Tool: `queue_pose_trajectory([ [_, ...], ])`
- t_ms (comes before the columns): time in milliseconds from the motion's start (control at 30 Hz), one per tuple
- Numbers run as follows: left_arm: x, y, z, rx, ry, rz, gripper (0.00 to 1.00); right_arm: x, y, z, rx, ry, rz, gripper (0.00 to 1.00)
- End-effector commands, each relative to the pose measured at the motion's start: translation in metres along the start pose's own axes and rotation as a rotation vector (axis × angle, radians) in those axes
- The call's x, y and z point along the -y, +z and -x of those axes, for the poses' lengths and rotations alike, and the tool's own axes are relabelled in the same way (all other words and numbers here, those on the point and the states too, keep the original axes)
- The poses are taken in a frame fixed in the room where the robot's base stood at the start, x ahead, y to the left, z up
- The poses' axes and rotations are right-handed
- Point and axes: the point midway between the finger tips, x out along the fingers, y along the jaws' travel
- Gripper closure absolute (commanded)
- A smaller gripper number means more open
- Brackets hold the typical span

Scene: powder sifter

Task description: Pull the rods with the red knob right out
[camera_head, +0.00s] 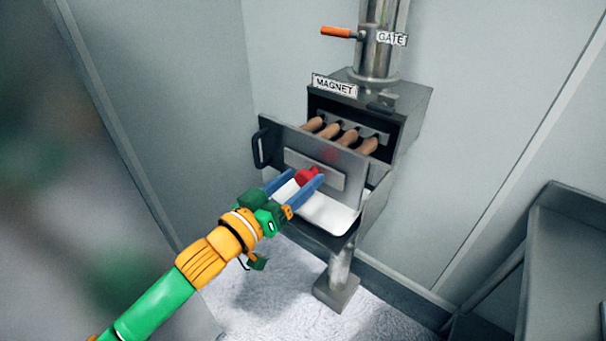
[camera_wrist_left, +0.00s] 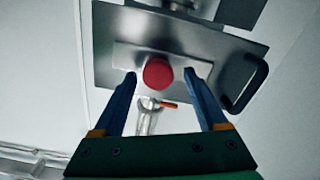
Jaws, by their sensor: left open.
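The red knob (camera_head: 307,175) sits on the front plate (camera_head: 297,138) of the magnet box (camera_head: 420,97). In the left wrist view the red knob (camera_wrist_left: 158,73) is round and lies between the fingertips, with a gap on each side. Several brown rods (camera_head: 348,136) show behind the plate, partly pulled out of the box. My left gripper (camera_head: 296,183) is open, its blue fingers reaching to either side of the knob; in the left wrist view the gripper (camera_wrist_left: 161,76) shows both fingers apart. My right gripper is not in view.
A black handle (camera_head: 261,148) stands at the plate's left side. A white tray (camera_head: 322,213) lies below the plate. An orange gate handle (camera_head: 337,32) is on the pipe above. A grey metal table (camera_head: 570,230) stands at the right.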

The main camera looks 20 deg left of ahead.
Motion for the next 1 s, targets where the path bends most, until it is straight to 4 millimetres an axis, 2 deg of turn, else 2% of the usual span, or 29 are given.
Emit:
queue_pose_trajectory([
  [133,-0.0004,-0.0007,-0.0117,0.000,0.000,0.000,0.25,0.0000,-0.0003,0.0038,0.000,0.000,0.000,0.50],
  [367,-0.0002,0.0006,-0.0132,0.001,0.000,-0.001,0.25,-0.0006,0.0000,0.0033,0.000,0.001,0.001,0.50],
  [467,-0.0002,0.0006,-0.0131,0.001,0.000,-0.001,0.46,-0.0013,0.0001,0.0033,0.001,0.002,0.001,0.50],
  [600,-0.0001,0.0005,-0.0130,0.001,0.000,-0.001,0.84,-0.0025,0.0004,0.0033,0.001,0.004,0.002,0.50],
  [667,-0.0001,0.0006,-0.0130,0.001,0.000,-0.001,1.00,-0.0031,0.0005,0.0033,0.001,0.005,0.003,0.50],
  [1000,-0.0001,0.0006,-0.0129,0.001,0.000,-0.001,1.00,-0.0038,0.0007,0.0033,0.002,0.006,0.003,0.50],
])
